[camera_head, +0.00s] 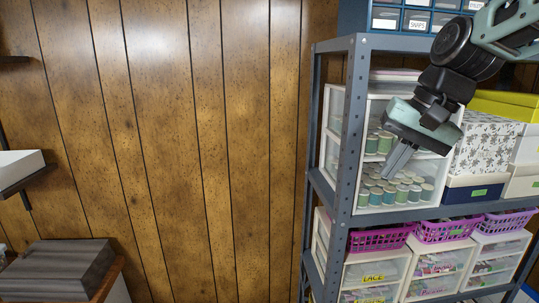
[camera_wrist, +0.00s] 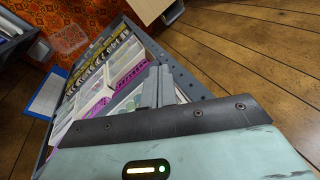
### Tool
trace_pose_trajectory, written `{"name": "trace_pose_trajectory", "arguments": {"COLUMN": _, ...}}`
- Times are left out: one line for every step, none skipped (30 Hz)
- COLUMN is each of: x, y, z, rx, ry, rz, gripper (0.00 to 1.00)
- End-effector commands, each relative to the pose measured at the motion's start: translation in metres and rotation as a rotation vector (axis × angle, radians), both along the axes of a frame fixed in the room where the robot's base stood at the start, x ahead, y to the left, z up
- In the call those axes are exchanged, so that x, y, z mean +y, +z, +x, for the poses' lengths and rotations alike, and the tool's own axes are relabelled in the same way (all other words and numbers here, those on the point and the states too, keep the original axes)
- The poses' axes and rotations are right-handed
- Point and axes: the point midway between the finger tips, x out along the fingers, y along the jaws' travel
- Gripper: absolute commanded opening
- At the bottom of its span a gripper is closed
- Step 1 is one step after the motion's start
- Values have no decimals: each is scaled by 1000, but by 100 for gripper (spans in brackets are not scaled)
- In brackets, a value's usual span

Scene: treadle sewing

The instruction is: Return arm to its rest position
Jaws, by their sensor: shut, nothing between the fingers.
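My gripper (camera_head: 397,160) is at the right of the head view, in front of the metal shelf unit (camera_head: 347,140). Its fingers are together, point down and left, and hold nothing. In the wrist view the closed fingers (camera_wrist: 158,88) show at the middle, with the shelf unit beyond them, seen tilted. My arm comes in from the upper right corner of the head view. It hides part of the clear drawer unit of thread spools (camera_head: 395,192) on the shelf. I cannot tell the gap between the gripper and the shelf.
Pink baskets (camera_head: 380,239) and labelled drawers (camera_head: 374,272) fill the lower shelf. Boxes (camera_head: 484,150) stand at right. A blue drawer cabinet (camera_head: 385,18) is on top. Bare wood-panelled wall (camera_head: 200,130) fills the middle and left. A grey ridged object (camera_head: 58,268) is at lower left.

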Motion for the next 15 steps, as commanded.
{"name": "trace_pose_trajectory", "arguments": {"x": 23, "y": -27, "z": -21, "rx": 14, "ry": 96, "rz": -33, "gripper": 0}}
{"name": "trace_pose_trajectory", "arguments": {"x": 34, "y": -41, "z": -34, "rx": 20, "ry": 152, "rz": -53, "gripper": 0}}
{"name": "trace_pose_trajectory", "arguments": {"x": 47, "y": -58, "z": -51, "rx": 25, "ry": 228, "rz": -81, "gripper": 0}}
{"name": "trace_pose_trajectory", "arguments": {"x": 56, "y": -71, "z": -65, "rx": 27, "ry": 287, "rz": -102, "gripper": 0}}
{"name": "trace_pose_trajectory", "arguments": {"x": 65, "y": -84, "z": -80, "rx": 30, "ry": 348, "rz": -124, "gripper": 0}}
{"name": "trace_pose_trajectory", "arguments": {"x": 74, "y": -101, "z": -99, "rx": 32, "ry": 429, "rz": -153, "gripper": 0}}
{"name": "trace_pose_trajectory", "arguments": {"x": 79, "y": -113, "z": -114, "rx": 34, "ry": 488, "rz": -174, "gripper": 0}}
{"name": "trace_pose_trajectory", "arguments": {"x": 84, "y": -125, "z": -129, "rx": 35, "ry": 548, "rz": -193, "gripper": 0}}
{"name": "trace_pose_trajectory", "arguments": {"x": 88, "y": -139, "z": -147, "rx": 33, "ry": 624, "rz": -220, "gripper": 0}}
{"name": "trace_pose_trajectory", "arguments": {"x": 90, "y": -149, "z": -160, "rx": 33, "ry": 678, "rz": -238, "gripper": 0}}
{"name": "trace_pose_trajectory", "arguments": {"x": 91, "y": -158, "z": -173, "rx": 32, "ry": 729, "rz": -254, "gripper": 0}}
{"name": "trace_pose_trajectory", "arguments": {"x": 91, "y": -169, "z": -187, "rx": 31, "ry": 791, "rz": -275, "gripper": 0}}
{"name": "trace_pose_trajectory", "arguments": {"x": 91, "y": -175, "z": -197, "rx": 30, "ry": 832, "rz": -287, "gripper": 0}}
{"name": "trace_pose_trajectory", "arguments": {"x": 90, "y": -181, "z": -205, "rx": 28, "ry": 870, "rz": -300, "gripper": 0}}
{"name": "trace_pose_trajectory", "arguments": {"x": 89, "y": -187, "z": -214, "rx": 25, "ry": 910, "rz": -313, "gripper": 0}}
